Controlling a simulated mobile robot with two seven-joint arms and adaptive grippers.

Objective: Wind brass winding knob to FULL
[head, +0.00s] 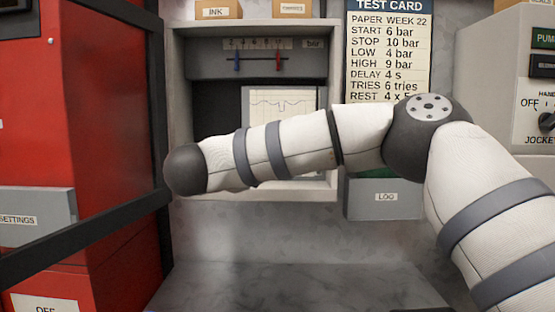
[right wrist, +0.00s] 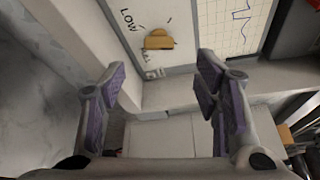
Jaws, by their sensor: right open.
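The brass winding knob (right wrist: 158,40) shows in the right wrist view, on a pale panel with the word LOW and small marks around it. My right gripper (right wrist: 163,68) is open and empty, its two purple-padded fingers pointing toward the knob. The knob appears beyond the fingertips, between their lines, and seems apart from them. In the head view my right arm crosses in front of the recorder cabinet (head: 180,85); it hides the knob and its own gripper. My left gripper is in neither view.
A chart paper (head: 270,103) is inside the cabinet, and it also shows beside the knob panel (right wrist: 228,25). A red cabinet (head: 105,120) with a dark frame stands left. The test card (head: 390,50) and LOG box (head: 385,200) are right. The lower ledge (head: 290,285) is clear.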

